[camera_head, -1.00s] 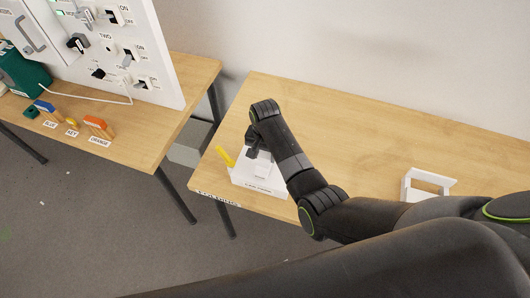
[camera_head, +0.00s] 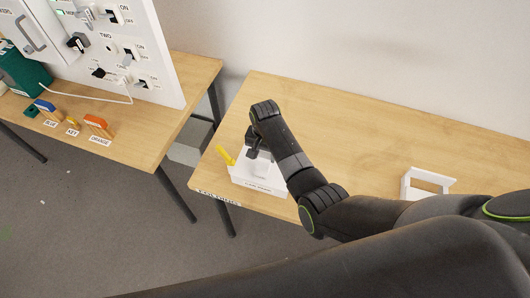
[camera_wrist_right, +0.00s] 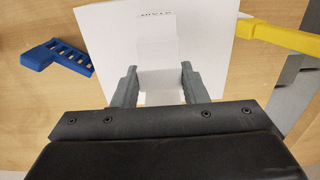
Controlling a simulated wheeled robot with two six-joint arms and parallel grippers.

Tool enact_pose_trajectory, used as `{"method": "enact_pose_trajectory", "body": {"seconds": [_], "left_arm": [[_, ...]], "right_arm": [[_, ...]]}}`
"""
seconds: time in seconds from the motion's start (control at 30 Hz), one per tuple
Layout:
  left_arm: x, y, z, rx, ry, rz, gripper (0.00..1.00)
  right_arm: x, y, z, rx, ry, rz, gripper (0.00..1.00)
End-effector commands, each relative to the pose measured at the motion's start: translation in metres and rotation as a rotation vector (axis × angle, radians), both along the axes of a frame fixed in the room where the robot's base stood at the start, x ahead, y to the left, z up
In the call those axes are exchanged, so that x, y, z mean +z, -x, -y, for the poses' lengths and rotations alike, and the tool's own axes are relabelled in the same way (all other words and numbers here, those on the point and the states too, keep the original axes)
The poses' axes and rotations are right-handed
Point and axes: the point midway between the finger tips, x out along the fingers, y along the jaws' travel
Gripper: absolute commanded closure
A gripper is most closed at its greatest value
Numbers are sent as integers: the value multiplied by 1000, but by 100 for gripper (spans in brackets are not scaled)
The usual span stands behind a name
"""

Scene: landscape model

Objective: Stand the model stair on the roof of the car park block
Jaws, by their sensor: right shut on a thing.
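The car park block (camera_head: 240,178) is a white, labelled block near the left end of the right-hand table; its broad white top (camera_wrist_right: 105,40) fills the middle of the right wrist view. My right gripper (camera_wrist_right: 160,86) is over it, shut on a small white stepped piece that looks like the model stair (camera_wrist_right: 160,52). This piece (camera_head: 261,169) is upright over the roof; I cannot tell whether it touches. My right gripper (camera_head: 257,155) is partly hidden by its own arm in the head view. My left gripper is not in view.
A yellow bar (camera_head: 227,156) slants beside the block's left side. In the wrist view a blue slotted piece (camera_wrist_right: 56,56) lies left of the block. A white frame (camera_head: 428,183) stands farther right on the table. A panel with switches (camera_head: 115,50) is on the left table.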

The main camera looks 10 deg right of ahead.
Motion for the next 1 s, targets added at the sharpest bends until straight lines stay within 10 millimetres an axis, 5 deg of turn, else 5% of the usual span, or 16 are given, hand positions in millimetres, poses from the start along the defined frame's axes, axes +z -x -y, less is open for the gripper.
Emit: {"method": "enact_pose_trajectory", "body": {"seconds": [0.67,0.7,0.87,1.0], "left_arm": [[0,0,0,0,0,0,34],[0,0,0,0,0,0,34],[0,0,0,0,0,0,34],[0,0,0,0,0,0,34]], "right_arm": [[-2,0,0,0,1,1,86],[-2,0,0,0,0,1,57],[-2,0,0,0,0,1,36],[-2,0,0,0,0,1,35]]}}
